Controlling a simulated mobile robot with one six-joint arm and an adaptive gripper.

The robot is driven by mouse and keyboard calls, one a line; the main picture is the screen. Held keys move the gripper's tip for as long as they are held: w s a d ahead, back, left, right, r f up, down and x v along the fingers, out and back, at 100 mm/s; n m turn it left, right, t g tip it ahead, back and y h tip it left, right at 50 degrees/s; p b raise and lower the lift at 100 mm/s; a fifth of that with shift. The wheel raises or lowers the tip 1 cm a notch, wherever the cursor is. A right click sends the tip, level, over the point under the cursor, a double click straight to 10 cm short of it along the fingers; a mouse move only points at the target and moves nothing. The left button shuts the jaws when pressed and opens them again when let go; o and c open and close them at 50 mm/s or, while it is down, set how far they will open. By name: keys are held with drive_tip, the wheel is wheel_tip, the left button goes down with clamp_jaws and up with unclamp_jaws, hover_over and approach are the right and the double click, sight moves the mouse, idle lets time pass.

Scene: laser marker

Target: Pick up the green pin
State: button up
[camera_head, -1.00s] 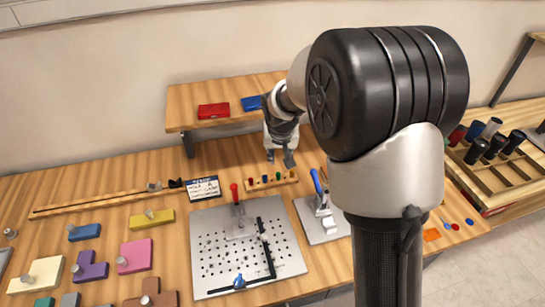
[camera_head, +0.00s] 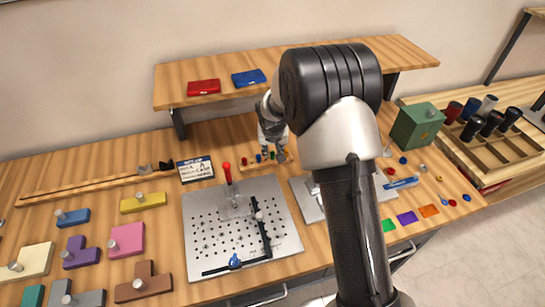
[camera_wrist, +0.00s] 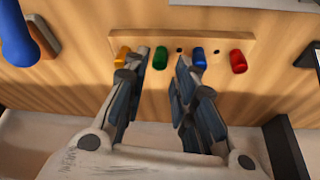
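The green pin (camera_wrist: 160,56) stands in a wooden pin rack (camera_wrist: 225,41) in the wrist view, between a yellow pin (camera_wrist: 122,55) and an empty hole. My gripper (camera_wrist: 161,62) is open, with one finger on either side of the green pin. The left finger is closer to it, at the yellow pin's side; I cannot tell if it touches. A blue pin (camera_wrist: 198,57) and a red pin (camera_wrist: 238,61) stand further right. In the head view my gripper (camera_head: 273,155) is at the rack's right part and hides some of the pins.
A perforated metal plate (camera_head: 207,249) with a red-handled clamp (camera_head: 228,174) lies in front of the rack. A label card (camera_head: 196,169) stands to its left. A raised shelf (camera_head: 205,67) is behind. A blue handle (camera_wrist: 18,35) shows at the wrist view's left.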

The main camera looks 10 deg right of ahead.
sight(273, 153)
drive_tip(key=b+x, duration=0.1)
drive_tip(key=x, duration=0.2)
drive_tip(key=shift+f, duration=0.4)
drive_tip(key=shift+r, duration=0.1)
drive_tip(key=shift+c, duration=0.5)
clamp_jaws()
drive_tip(key=shift+r, duration=0.15)
wheel_tip(273, 153, up, 20)
drive_tip(key=p, duration=0.5)
